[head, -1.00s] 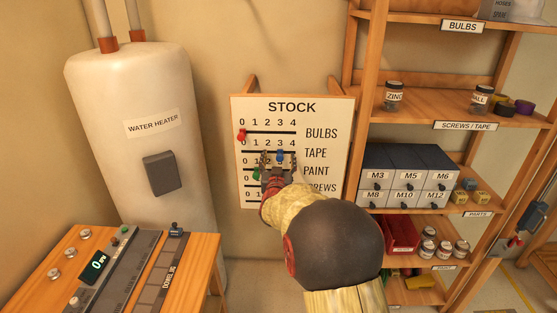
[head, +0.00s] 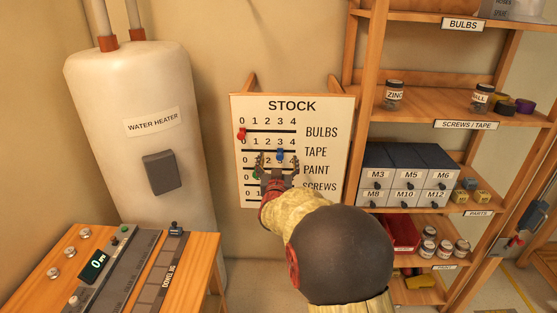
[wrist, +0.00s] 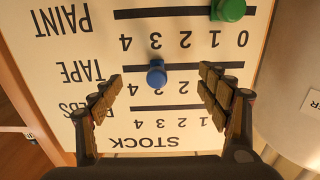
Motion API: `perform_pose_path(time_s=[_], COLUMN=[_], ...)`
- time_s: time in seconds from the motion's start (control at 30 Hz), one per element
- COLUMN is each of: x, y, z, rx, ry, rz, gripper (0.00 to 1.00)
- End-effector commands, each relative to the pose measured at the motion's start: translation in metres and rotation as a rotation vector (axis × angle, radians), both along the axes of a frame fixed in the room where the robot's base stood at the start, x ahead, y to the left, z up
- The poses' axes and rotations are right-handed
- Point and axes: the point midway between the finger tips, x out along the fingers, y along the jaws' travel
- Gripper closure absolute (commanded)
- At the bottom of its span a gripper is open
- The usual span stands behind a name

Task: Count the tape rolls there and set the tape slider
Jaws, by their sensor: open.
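The STOCK board (head: 330,108) has rows for bulbs, tape, paint and screws. The blue tape slider (head: 280,155) stands at 3; it also shows in the wrist view (wrist: 156,73), where the board is upside down. My gripper (head: 277,168) is open and empty in front of the board, its fingertips just below the blue slider in the head view. In the wrist view the slider appears between the spread fingers, touching neither.
The red bulbs slider (head: 242,134) is at 0. The green paint slider (wrist: 229,9) is near 1. My arm hides part of the lower rows. A water heater (head: 125,90) stands left, a wooden bench (head: 200,265) front left. Jars (head: 394,95) share the tape shelf.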

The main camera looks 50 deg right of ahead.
Motion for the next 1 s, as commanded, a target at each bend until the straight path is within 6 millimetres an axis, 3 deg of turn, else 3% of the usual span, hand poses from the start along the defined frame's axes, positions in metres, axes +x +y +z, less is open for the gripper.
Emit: perform_pose_path(time_s=[1.0], x=[-0.047], y=[0.055], z=[0.000], rx=[0.000], ry=[0.000], rz=[0.000], gripper=[0.24])
